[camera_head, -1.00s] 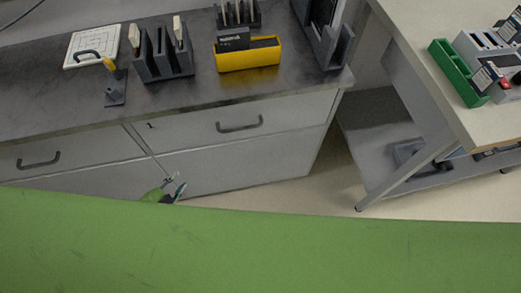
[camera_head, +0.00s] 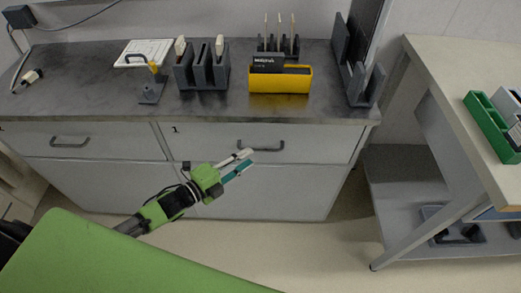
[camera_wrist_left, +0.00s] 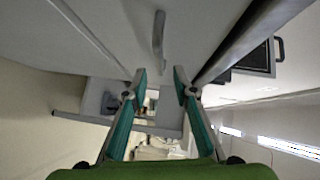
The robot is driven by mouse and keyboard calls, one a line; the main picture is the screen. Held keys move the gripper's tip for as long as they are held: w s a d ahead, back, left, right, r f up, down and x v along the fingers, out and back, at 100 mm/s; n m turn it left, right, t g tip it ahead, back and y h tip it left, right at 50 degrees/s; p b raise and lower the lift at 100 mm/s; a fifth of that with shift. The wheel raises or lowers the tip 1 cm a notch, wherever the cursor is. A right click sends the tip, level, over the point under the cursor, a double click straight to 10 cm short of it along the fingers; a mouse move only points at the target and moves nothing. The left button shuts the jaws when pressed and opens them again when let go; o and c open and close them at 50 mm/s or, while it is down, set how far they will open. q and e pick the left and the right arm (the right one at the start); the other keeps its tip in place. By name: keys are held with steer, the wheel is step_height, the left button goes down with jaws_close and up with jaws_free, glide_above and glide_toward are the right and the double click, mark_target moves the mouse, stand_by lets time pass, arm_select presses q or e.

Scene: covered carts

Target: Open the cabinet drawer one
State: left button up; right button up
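Drawer one (camera_head: 210,137) is the right-hand grey drawer front under the dark worktop, with a small "1" at its upper left. It appears shut. Its dark bar handle (camera_head: 261,146) also shows in the left wrist view (camera_wrist_left: 158,35), ahead of the fingers. My left gripper (camera_head: 246,160) is in front of the cabinet, just below and left of the handle in the head view. Its two fingers are apart with nothing between them; the wrist view shows the gap (camera_wrist_left: 159,80). The gripper seems clear of the handle. My right gripper is not in view.
A second drawer (camera_head: 110,143) with a handle is at left. On the worktop (camera_head: 215,105) stand a yellow bin (camera_head: 280,85), grey racks (camera_head: 200,75) and a white board (camera_head: 145,50). A separate table (camera_head: 450,110) with a lower shelf stands at right. Floor is open before the cabinet.

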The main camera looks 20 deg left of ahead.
mark_target(258, 151)
arm_select(q)
steer(key=x, duration=0.6)
steer(key=shift+w+d+f, duration=0.1)
steer(key=shift+w+d, duration=0.05)
steer(key=shift+w, duration=0.25)
jaws_close()
